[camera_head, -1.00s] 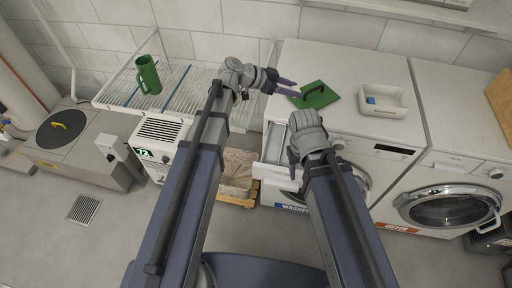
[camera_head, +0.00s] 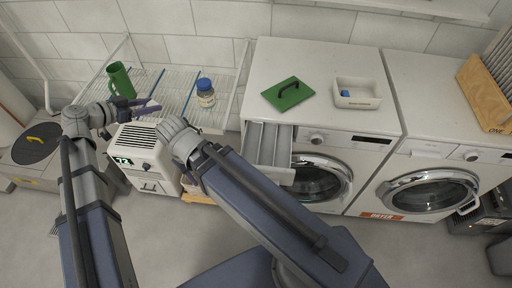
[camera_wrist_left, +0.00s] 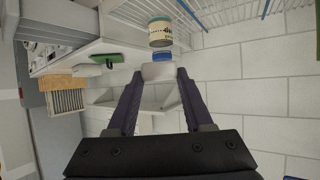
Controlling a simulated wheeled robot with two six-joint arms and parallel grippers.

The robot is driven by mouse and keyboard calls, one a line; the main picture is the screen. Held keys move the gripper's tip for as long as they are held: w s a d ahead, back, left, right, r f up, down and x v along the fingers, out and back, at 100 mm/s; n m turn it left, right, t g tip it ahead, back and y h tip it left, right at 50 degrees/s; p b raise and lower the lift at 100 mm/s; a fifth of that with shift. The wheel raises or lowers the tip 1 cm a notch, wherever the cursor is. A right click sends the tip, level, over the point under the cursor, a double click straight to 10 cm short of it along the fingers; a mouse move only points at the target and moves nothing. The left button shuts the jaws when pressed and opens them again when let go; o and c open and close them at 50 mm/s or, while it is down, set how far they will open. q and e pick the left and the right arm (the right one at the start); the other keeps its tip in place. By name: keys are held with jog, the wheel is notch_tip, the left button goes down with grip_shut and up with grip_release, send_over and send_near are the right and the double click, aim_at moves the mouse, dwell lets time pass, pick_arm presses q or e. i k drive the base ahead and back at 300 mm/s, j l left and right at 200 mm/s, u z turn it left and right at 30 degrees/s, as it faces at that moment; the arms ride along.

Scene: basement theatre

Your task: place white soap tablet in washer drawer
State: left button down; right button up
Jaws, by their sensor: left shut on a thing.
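The washer drawer (camera_head: 270,146) is pulled out at the washer's upper left front, showing its long compartments. My left gripper (camera_head: 155,106) is in front of the wire shelf, left of the drawer and apart from it. In the left wrist view its fingers (camera_wrist_left: 158,80) are shut on a small white block, the white soap tablet (camera_wrist_left: 158,71). I cannot make the tablet out in the head view. My right gripper (camera_head: 178,138) is between the left gripper and the drawer. Its fingers are hidden by its own wrist.
A blue-lidded jar (camera_head: 206,93) and a green mug (camera_head: 120,80) stand on the wire shelf (camera_head: 178,92). On the washer lie a green lid (camera_head: 288,93) with a dark handle and a white tray (camera_head: 357,93) with something blue inside. A white boxy appliance (camera_head: 138,158) stands below the shelf.

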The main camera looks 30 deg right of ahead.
aim_at(266, 161)
jog(key=k+l, duration=0.2)
jog(key=l, duration=0.15)
jog(key=k+l, duration=0.25)
jog(key=l, duration=0.15)
jog(key=k+l, duration=0.2)
jog(key=l, duration=0.15)
jog(key=k+l, duration=0.25)
jog(key=l, duration=0.1)
